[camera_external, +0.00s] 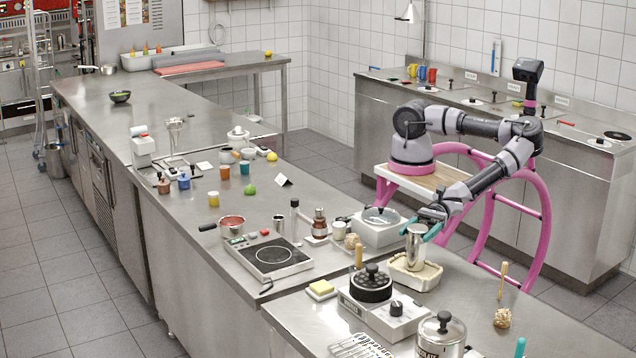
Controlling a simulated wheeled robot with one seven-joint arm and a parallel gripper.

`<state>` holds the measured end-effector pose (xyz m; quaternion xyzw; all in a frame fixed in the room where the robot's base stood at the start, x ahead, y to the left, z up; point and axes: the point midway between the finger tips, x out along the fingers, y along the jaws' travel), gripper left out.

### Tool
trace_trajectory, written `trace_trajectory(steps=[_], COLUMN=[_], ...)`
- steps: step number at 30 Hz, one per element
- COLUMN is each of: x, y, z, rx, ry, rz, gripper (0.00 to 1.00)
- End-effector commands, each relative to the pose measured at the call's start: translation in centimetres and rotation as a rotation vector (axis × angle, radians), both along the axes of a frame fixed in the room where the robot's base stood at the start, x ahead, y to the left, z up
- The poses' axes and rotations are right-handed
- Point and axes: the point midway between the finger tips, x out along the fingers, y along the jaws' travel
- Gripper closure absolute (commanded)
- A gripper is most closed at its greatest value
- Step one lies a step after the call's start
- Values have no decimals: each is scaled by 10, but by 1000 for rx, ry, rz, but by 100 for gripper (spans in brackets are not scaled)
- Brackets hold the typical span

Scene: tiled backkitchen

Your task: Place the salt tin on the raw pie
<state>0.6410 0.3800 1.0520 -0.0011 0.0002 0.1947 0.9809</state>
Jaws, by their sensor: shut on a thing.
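The salt tin appears to be the silver cylinder (415,250), upright at the right part of the near counter. My gripper (419,229), with teal fingers, is shut on its upper part, reaching in from the right. The raw pie appears to be the pale, cream-coloured rectangular dish (432,277) directly below the tin. The tin's lower end overlaps the pie's middle in this view and hides part of it. I cannot tell whether the tin touches the pie or hangs just above it.
A grey appliance with a black round top (371,283) stands close in front of the pie. A lidded steel pot (441,333) stands nearer the front. The counter right of the pie is mostly clear.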

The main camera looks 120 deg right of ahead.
Motion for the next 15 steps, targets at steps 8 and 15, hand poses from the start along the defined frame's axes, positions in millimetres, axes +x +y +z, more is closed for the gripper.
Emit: trace_trajectory(steps=[8, 15], x=[0, 0], y=[0, 0], z=[0, -2], rx=[1, 0], ry=[-2, -1], rz=[0, 1], gripper=[100, 0])
